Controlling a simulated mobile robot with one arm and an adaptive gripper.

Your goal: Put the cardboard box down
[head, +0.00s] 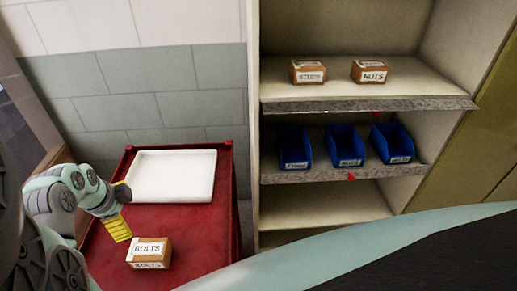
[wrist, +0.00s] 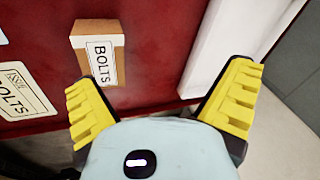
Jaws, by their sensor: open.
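The cardboard box (head: 148,252), labelled BOLTS, sits on the red cart top (head: 105,255), close to the near end. My gripper (head: 119,211) is open, with its yellow fingers up and to the left of the box in the head view. Nothing is held. A gap shows between the fingers and the box in the head view.
A white tray (head: 172,176) lies on the far part of the cart. A shelf unit (head: 365,103) on the right holds small cardboard boxes (head: 370,72) above and blue bins (head: 345,146) below.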

